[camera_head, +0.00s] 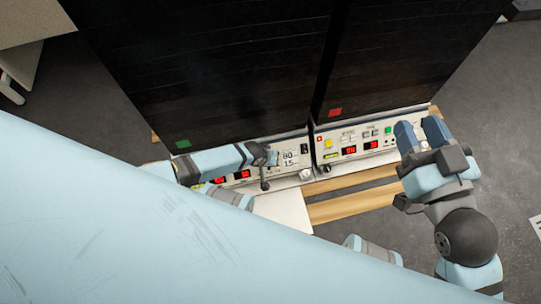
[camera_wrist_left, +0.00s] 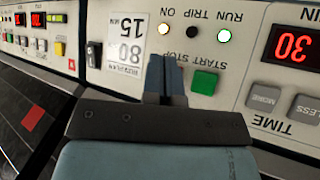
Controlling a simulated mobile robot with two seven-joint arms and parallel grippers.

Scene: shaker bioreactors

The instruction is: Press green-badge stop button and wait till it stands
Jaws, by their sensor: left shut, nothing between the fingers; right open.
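The green-badge unit is the left dark shaker, with a green badge (camera_head: 182,144) at its lower front corner. Its control panel (camera_head: 291,158) is partly covered by my left arm. My left gripper (camera_head: 271,158) is shut and empty at this panel. In the left wrist view the panel appears upside down, and the shut fingertips (camera_wrist_left: 164,76) are at the STOP label, beside the green start button (camera_wrist_left: 205,82). The stop button is hidden behind the fingers; I cannot tell whether they touch it.
The right shaker, with a red badge (camera_head: 335,112), has its own panel (camera_head: 356,141). My right gripper (camera_head: 421,132) is open and empty at that panel's right end. A wooden pallet (camera_head: 350,205) shows below the panels. Grey floor is free at the right.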

